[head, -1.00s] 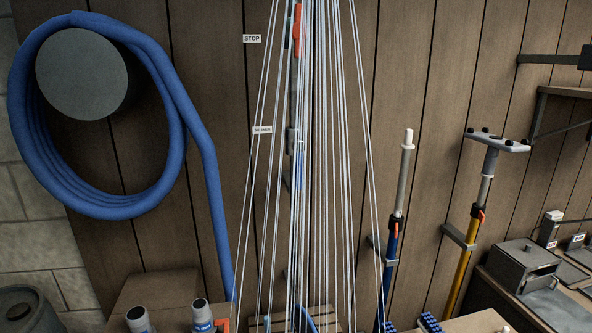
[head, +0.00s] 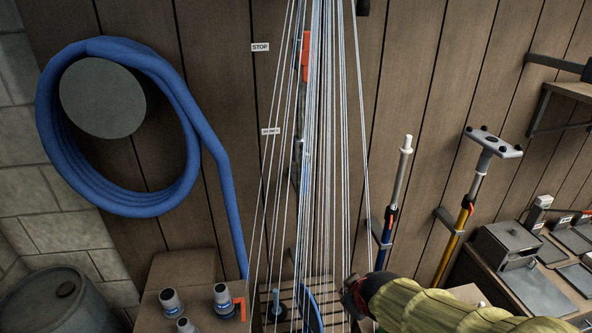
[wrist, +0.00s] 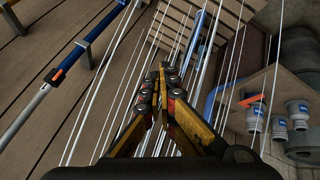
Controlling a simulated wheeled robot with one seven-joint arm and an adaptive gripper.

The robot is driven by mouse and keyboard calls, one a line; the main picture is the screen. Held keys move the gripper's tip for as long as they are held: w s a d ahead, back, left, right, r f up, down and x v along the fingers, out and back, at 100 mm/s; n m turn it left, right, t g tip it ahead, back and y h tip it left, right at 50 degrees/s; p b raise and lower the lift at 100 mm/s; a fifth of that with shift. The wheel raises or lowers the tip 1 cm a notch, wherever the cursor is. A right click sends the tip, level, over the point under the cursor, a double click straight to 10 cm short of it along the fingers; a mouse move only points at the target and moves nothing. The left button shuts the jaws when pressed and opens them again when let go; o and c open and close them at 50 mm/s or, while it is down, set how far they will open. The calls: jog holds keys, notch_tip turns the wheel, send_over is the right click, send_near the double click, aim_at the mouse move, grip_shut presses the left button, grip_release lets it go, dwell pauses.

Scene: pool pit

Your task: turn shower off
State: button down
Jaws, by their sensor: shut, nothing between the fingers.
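Shower water (head: 325,190) falls in many thin white streams in the middle of the head view. A red lever handle (head: 305,58) sits on the upright pipe (head: 298,150) behind the streams, partly hidden by them. A STOP label (head: 261,47) is on the wall left of the handle, and a second small label (head: 271,131) is lower down. My gripper (head: 350,298) is at the bottom right of the streams, well below the red handle. In the wrist view its fingers (wrist: 164,72) are shut and empty, with streams around them.
A blue hose (head: 60,175) hangs on a round grey holder at left. Poles (head: 396,190) and a shelf with grey boxes (head: 505,240) are at right. A slatted wooden stand (wrist: 178,25) is below.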

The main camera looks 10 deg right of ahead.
aim_at(304, 172)
jog(key=w+a+r+n+t+y+p, duration=0.1)
jog(key=w+a+r+n+t+y, duration=0.1)
jog(key=w+a+r+n+t, duration=0.1)
jog(key=w+a+r+n+t+y, duration=0.2)
jog(key=w+a+r+n+t, duration=0.1)
jog(key=r+n, duration=0.4)
jog(key=w+a+r+n+t+y+p, duration=0.1)
jog(key=w+a+r+n+t+y, duration=0.2)
jog(key=w+r+n, duration=0.3)
notch_tip(304, 172, up, 3)
jog(key=shift+w+a+f+t+p, duration=0.15)
jog(key=shift+w+a+t+p, duration=0.3)
jog(key=shift+a, duration=0.35)
jog(key=w+p, duration=0.2)
jog(key=w, duration=0.7)
jog(key=shift+w+d+p, duration=0.2)
jog(key=shift+d+p, duration=0.1)
jog(key=shift+p, duration=0.1)
jog(key=shift+s, duration=0.1)
